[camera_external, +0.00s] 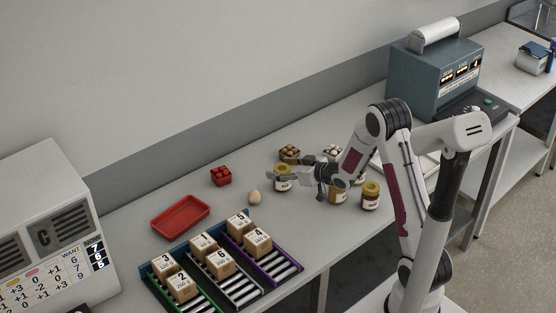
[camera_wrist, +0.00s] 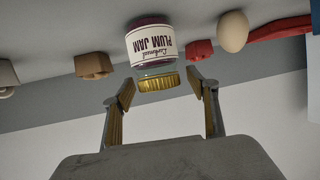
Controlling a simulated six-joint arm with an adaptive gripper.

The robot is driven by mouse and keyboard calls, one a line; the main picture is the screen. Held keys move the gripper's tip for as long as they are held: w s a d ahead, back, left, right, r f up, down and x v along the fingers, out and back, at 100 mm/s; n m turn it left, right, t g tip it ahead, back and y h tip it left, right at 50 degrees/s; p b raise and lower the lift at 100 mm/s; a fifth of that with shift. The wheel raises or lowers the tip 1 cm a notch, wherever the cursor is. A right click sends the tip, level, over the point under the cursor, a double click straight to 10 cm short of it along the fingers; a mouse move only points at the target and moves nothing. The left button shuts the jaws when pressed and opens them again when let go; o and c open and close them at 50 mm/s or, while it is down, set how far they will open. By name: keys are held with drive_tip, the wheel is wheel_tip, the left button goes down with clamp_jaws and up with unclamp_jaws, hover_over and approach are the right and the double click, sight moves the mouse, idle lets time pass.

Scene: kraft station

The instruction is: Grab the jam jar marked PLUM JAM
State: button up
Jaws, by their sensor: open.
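The jam jar marked PLUM JAM (camera_wrist: 152,45) has a white label, dark contents and a gold lid. It appears upside down in the wrist view, just ahead of my fingertips, its lid end lined up with the gap between them. In the external view the jar (camera_external: 282,184) stands on the bench, partly covered by my gripper (camera_external: 280,176). My gripper (camera_wrist: 160,82) is open, with one finger on either side of the gap, and holds nothing. How far the fingers reach around the jar is hard to tell.
An egg (camera_external: 254,197), a red punnet (camera_external: 220,176) and a red tray (camera_external: 180,216) lie to the left. Brown cartons (camera_external: 289,153) stand behind. Other jars (camera_external: 370,196) stand right, near my arm. Numbered boxes (camera_external: 219,262) fill racks at the front.

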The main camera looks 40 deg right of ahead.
drive_tip(key=c, duration=1.5)
drive_tip(key=shift+r, duration=0.2)
drive_tip(key=shift+r, duration=4.85)
